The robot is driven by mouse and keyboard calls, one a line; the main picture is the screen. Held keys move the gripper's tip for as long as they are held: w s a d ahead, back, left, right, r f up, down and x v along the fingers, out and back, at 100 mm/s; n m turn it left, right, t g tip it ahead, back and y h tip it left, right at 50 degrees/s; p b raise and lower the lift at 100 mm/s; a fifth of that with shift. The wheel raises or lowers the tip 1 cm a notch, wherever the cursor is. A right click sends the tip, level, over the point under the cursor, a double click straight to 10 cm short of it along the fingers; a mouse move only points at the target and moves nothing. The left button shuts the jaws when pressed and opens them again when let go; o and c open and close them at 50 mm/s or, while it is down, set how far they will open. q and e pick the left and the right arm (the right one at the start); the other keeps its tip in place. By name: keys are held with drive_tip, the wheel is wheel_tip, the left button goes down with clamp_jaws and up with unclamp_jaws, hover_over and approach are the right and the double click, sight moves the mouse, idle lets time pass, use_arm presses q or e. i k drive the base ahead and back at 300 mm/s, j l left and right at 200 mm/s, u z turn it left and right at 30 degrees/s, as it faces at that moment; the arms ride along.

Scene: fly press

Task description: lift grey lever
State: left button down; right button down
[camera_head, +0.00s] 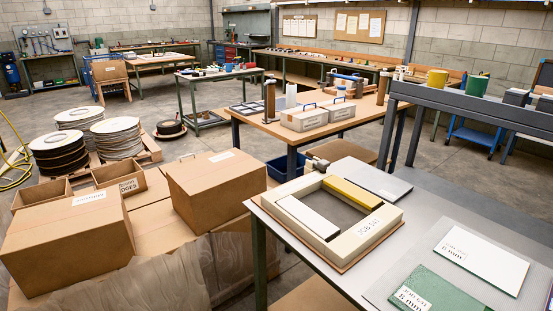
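I cannot make out a grey lever or a fly press in the head view. Neither my left nor my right gripper is in view.
The near table (440,206) carries the cream frame (362,229), a white plate (480,254) and a green plate (428,291). Cardboard boxes (70,240) stand at the left, cable reels (117,140) behind them.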

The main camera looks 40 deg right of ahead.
sight(323, 165)
drive_tip(key=i+j+z, duration=0.1)
drive_tip(key=i+z, duration=0.3)
drive_tip(key=i+j+z, duration=0.2)
drive_tip(key=i+z, duration=0.25)
drive_tip(key=i+j+z, duration=0.6)
drive_tip(key=z, duration=0.15)
drive_tip(key=i+j+z, duration=0.15)
drive_tip(key=j+z, duration=0.15)
drive_tip(key=i+j+z, duration=0.1)
drive_tip(key=j+z, duration=0.25)
drive_tip(key=i+j+z, duration=0.1)
drive_tip(key=j+z, duration=0.25)
